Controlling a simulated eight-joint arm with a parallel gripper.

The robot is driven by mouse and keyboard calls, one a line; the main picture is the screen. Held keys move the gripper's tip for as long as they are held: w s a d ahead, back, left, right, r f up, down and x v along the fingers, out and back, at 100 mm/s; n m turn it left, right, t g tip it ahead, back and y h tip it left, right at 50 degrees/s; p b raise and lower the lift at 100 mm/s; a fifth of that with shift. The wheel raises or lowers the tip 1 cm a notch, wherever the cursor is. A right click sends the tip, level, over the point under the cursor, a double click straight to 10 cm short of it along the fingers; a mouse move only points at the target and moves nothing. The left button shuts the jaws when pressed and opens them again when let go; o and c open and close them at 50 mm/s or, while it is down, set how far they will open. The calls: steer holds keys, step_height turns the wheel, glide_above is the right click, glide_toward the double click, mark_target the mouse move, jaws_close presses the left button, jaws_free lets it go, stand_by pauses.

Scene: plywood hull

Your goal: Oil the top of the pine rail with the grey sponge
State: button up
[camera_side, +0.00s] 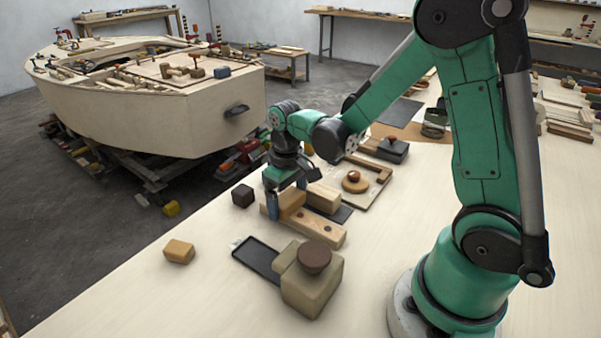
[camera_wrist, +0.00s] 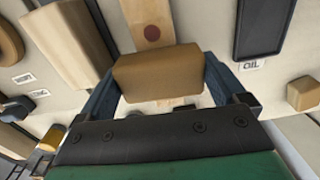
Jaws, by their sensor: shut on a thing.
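My gripper (camera_side: 287,196) is shut on a tan block (camera_side: 291,205), which looks tan rather than grey. In the wrist view the block (camera_wrist: 157,75) spans between the two fingers. The block is at the far end of the pine rail (camera_side: 320,233), over its top; I cannot tell whether it touches. The rail also shows beyond the block in the wrist view (camera_wrist: 150,14), with a dark round spot on top. A dark grey cube (camera_side: 243,195) stands on the table left of my gripper, apart from it. A shallow black tray (camera_side: 258,259), labelled OIL in the wrist view (camera_wrist: 262,25), lies nearer the camera.
A tan block (camera_side: 179,251) lies alone at the table's left. A bulky olive block with a brown knob (camera_side: 313,280) stands beside the oil tray. Another wooden block (camera_side: 323,197) lies just right of my gripper. The front left table is clear.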

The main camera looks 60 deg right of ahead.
mark_target(340, 234)
steer(key=shift+w, duration=2.7)
steer(key=shift+s+f, duration=0.1)
steer(key=shift+s, duration=8.2)
step_height(340, 234, up, 3)
steer(key=shift+s+f, duration=0.1)
steer(key=shift+s, duration=0.05)
step_height(340, 234, up, 6)
steer(key=shift+f, duration=0.25)
